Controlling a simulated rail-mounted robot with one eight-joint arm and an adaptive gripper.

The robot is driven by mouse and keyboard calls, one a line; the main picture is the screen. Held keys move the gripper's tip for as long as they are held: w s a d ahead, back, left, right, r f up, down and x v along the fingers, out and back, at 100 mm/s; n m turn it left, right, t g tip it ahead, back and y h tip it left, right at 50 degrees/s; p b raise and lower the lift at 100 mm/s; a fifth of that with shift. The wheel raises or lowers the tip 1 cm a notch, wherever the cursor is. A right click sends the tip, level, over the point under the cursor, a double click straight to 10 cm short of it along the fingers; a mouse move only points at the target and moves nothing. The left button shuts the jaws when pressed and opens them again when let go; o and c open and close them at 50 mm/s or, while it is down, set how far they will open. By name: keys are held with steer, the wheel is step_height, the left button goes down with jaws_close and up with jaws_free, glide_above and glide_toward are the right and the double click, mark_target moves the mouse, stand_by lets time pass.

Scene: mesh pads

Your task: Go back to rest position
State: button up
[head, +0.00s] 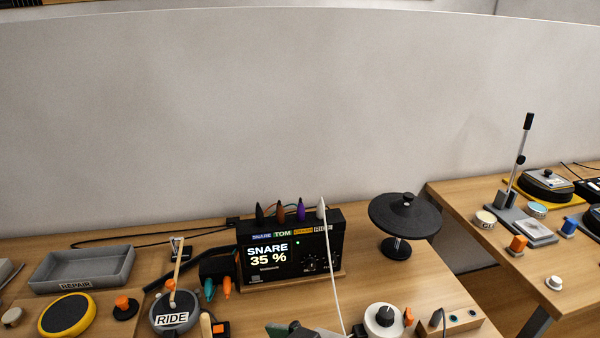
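My gripper does not show clearly in the head view. A grey-green shape (292,330) is cut off by the bottom edge, and I cannot tell what it is. The drum module (290,252) stands at the middle of the bench, and its screen reads "SNARE 35 %". Several coloured plugs stand in its top. A white cable (332,265) runs from the rightmost plug down toward the bottom edge. A grey pad labelled RIDE (174,312) lies to the left, with a wooden stick (177,270) standing over it.
A grey REPAIR tray (82,268) and a yellow-rimmed pad (67,315) are at left. A black cymbal-like disc on a stand (405,215) is right of the module. A white round knob (384,318) is at the front. A gap separates the second table (480,193) at right.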

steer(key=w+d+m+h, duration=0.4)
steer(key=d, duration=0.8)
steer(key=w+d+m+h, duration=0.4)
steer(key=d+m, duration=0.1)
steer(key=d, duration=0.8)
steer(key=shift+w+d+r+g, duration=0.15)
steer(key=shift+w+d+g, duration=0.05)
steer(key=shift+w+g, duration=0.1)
